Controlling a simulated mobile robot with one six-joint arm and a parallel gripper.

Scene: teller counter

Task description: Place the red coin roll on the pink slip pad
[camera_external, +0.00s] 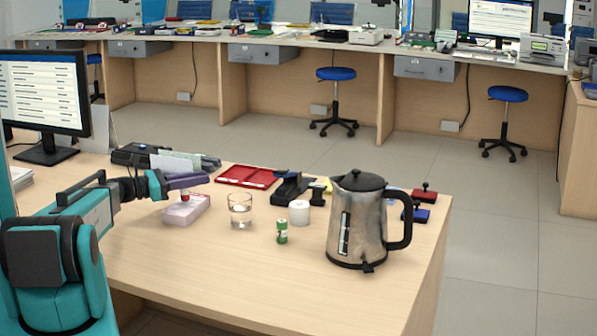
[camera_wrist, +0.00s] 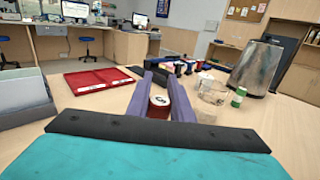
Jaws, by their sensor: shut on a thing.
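My gripper (camera_external: 187,181) has purple fingers and is shut on the red coin roll (camera_external: 186,194). The roll is upright between the fingers; in the wrist view its round white-and-dark top and red side show (camera_wrist: 158,106). The pink slip pad (camera_external: 183,213) is a thick pale-pink block on the counter, directly under my gripper in the external view. The bottom of the roll is at or just above the pad's top; I cannot tell whether they touch. The pad is not clearly seen in the wrist view.
A glass of water (camera_external: 240,211), a white roll (camera_external: 299,212), a green coin roll (camera_external: 282,232) and a metal kettle (camera_external: 358,225) stand right of the pad. A red tray (camera_external: 247,176) lies behind. The counter front (camera_external: 210,270) is clear.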

